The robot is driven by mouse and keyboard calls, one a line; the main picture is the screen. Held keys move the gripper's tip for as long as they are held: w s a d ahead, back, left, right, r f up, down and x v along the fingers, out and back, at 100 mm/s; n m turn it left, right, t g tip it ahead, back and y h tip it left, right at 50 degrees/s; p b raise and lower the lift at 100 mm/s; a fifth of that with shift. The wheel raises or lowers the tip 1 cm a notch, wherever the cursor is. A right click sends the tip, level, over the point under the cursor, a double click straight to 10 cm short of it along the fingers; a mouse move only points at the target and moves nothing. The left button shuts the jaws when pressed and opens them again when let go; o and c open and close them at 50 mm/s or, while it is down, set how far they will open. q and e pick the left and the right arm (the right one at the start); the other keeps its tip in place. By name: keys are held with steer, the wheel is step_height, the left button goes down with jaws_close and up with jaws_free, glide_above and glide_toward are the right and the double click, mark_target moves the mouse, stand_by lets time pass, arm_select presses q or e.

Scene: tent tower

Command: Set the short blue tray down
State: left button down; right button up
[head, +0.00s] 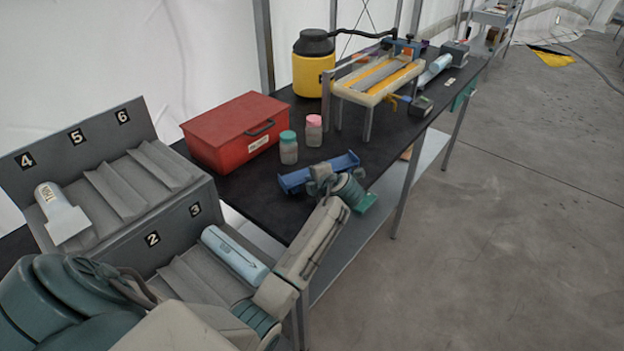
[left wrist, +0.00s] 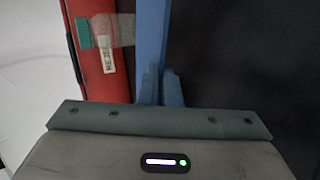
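The short blue tray (head: 343,163) is low over the black table top, beside the near edge; I cannot tell whether its underside touches the table. My left gripper (head: 318,182) is at the tray's near side and looks shut on its wall, though the fingertips are partly hidden. My right gripper is not in view.
A red toolbox (head: 225,135), a teal-lidded jar (head: 288,150) and a pink-lidded jar (head: 313,132) stand close behind the tray. A yellow drum (head: 313,75) and a yellow-railed stand (head: 375,85) are farther along. A numbered grey rack (head: 100,165) is at left.

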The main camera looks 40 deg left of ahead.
arm_select(q)
steer(key=shift+f, duration=0.5)
steer(key=shift+f, duration=0.2)
steer(key=c, duration=1.9)
jaws_free()
steer(key=shift+r, duration=0.1)
